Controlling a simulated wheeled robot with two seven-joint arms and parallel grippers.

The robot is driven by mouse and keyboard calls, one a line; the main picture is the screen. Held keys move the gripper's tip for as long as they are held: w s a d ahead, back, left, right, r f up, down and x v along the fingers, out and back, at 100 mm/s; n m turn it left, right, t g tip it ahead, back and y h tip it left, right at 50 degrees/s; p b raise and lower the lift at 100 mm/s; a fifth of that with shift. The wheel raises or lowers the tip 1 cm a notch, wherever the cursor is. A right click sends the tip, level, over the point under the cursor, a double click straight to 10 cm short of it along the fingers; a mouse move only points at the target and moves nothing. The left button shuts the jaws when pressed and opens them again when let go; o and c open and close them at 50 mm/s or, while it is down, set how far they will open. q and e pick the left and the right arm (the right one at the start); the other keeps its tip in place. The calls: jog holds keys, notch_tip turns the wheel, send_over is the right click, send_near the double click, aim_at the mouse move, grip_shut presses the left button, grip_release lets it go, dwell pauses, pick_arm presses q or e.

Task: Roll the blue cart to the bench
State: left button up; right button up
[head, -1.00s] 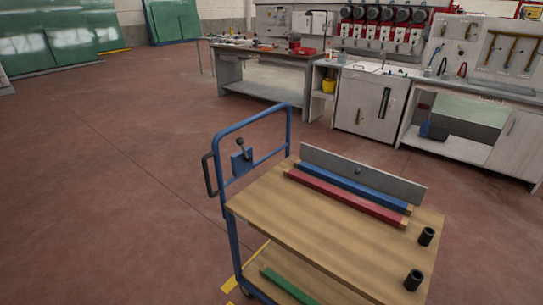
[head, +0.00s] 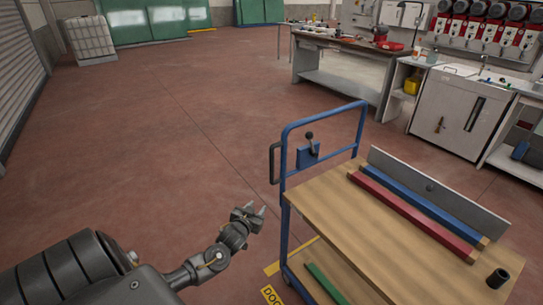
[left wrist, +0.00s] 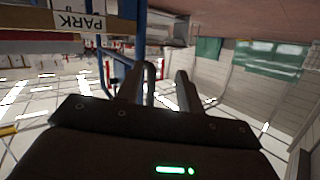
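The blue cart (head: 345,215) stands at right of centre in the head view, with a wooden deck and a blue tube frame. A black side handle (head: 272,163) and a blue plate with a black lever (head: 308,153) are on its push frame. My left gripper (head: 257,209) is open and empty, left of the cart and apart from the handle. In the left wrist view, its two fingers (left wrist: 157,88) stand apart, with blue cart tubes behind them. The wood-topped bench (head: 350,45) stands beyond the cart. My right gripper is not in view.
The deck carries a red bar (head: 410,213), a blue bar (head: 425,204), a grey upright strip (head: 440,190) and a black cylinder (head: 497,278). A green bar (head: 326,284) lies on the lower shelf. Yellow floor marking (head: 292,256) lies beside the cart. The floor at left is clear.

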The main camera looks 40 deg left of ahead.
aim_at(271, 158)
pick_arm(q)
notch_tip(271, 158, up, 15)
jog(key=w+n+t, duration=0.1)
jog(key=w+t, duration=0.2)
jog(key=p+x, duration=0.1)
jog(key=x, duration=0.9)
jog(key=shift+w+a, duration=0.2)
jog(key=shift+w, duration=0.05)
grip_shut()
